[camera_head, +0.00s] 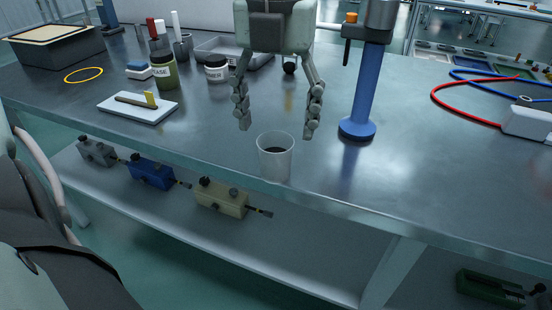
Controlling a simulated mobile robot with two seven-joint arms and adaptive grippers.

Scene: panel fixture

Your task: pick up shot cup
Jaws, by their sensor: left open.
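The shot cup (275,160) is a translucent, whitish cup with something dark low inside. It appears upright near the front edge of the metal bench. My left gripper (276,127) is open, with its two fingers pointing down and wide apart. In the picture the fingertips are just above the cup's rim, one toward each side. The gripper appears empty and I see no contact with the cup. The exact depth between them is hard to tell. My right gripper is not in view.
A blue post on a round base (357,128) stands right of the cup. Red (455,115) and blue hoses lie at right. Valve blocks sit on the shelf below.

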